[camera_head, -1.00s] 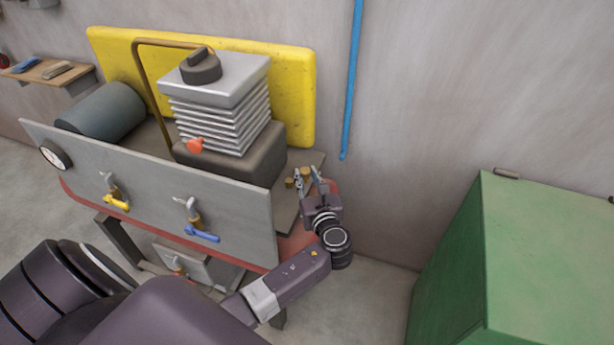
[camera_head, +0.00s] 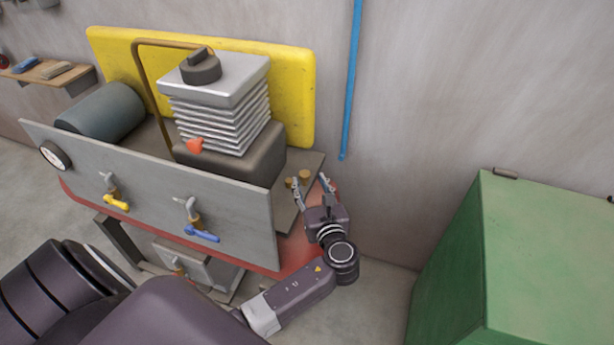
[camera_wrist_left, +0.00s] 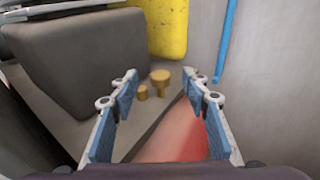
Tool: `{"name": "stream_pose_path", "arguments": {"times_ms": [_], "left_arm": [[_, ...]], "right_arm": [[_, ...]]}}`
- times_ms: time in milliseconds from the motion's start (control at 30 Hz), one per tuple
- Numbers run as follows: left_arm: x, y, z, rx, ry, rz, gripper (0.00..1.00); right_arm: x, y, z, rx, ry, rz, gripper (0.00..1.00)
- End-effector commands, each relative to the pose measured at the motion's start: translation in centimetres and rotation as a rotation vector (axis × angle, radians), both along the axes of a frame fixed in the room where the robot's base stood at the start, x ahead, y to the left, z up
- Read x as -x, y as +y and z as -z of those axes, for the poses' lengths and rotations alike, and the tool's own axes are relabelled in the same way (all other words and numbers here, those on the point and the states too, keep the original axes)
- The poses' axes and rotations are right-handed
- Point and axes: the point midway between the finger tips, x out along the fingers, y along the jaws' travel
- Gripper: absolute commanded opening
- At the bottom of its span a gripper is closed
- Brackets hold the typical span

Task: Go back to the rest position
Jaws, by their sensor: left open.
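My left gripper (camera_head: 312,187) is open and empty at the right end of the bagger machine (camera_head: 160,190). Its two fingers stand apart in the left wrist view (camera_wrist_left: 160,98), with nothing between the pads. Beyond the fingertips, two small brass knobs (camera_wrist_left: 160,77) stand on the machine's grey top plate; they also show in the head view (camera_head: 304,177). The gripper appears apart from the knobs. A red surface (camera_wrist_left: 180,135) shows below and between the fingers. My right gripper is not in view.
A silver ribbed stack (camera_head: 220,105) stands on the machine before a yellow panel (camera_head: 293,90). The front has a yellow-handled valve (camera_head: 116,203) and a blue-handled valve (camera_head: 202,235). A blue pipe (camera_head: 352,80) runs down the wall. A green cabinet (camera_head: 530,250) stands at right.

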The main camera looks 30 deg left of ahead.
Motion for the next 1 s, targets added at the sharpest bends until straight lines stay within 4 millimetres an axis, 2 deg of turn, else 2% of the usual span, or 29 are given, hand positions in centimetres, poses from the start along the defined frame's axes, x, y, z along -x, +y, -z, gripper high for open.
{"name": "stream_pose_path", "arguments": {"times_ms": [100, 300, 500, 700, 767, 867, 1000], "left_arm": [[1.9, -2.1, -0.3, 0.004, 0.000, 0.001, 0.43], [4.2, -4.6, -0.9, 0.002, 0.000, 0.001, 0.43], [5.2, -5.6, -1.2, 0.000, -0.001, -0.002, 0.43], [5.6, -5.5, -1.0, 0.025, -0.008, -0.009, 0.43], [6.2, -5.2, -0.3, 0.088, -0.024, -0.027, 0.43], [8.3, -4.3, 2.0, 0.292, -0.081, -0.098, 0.43], [12.9, -3.7, 6.1, 0.716, -0.215, -0.289, 0.43]], "right_arm": [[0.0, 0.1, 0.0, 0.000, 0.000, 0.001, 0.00], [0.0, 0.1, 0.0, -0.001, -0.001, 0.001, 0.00], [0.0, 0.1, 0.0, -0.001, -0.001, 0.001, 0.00], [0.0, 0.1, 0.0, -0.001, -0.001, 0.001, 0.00], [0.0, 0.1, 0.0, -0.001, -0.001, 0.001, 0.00], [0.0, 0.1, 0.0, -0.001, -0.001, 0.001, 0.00], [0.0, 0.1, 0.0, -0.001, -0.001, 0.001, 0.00]]}}
